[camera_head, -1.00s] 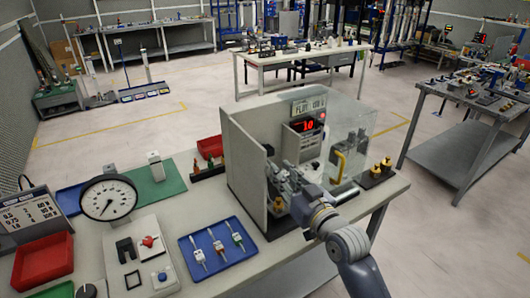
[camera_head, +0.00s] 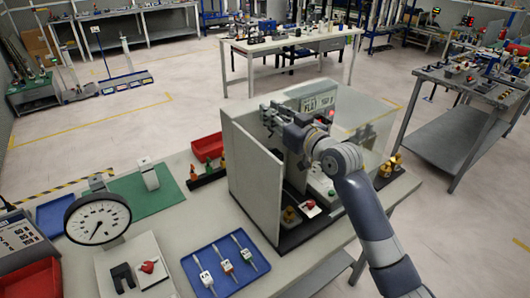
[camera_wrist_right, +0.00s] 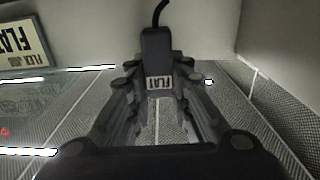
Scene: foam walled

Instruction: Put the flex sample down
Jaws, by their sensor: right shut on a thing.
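My right gripper (camera_head: 270,113) is up inside the top of the grey-walled booth (camera_head: 252,180), near its left wall and left of the sign. The booth's sign (camera_head: 317,103) also shows in the right wrist view (camera_wrist_right: 22,44). My left gripper is not in view.
The booth has a clear panel (camera_head: 372,125) on its right. A blue tray (camera_head: 226,264), dial gauge (camera_head: 97,219), green mat (camera_head: 147,193) and red bin (camera_head: 207,146) share the bench.

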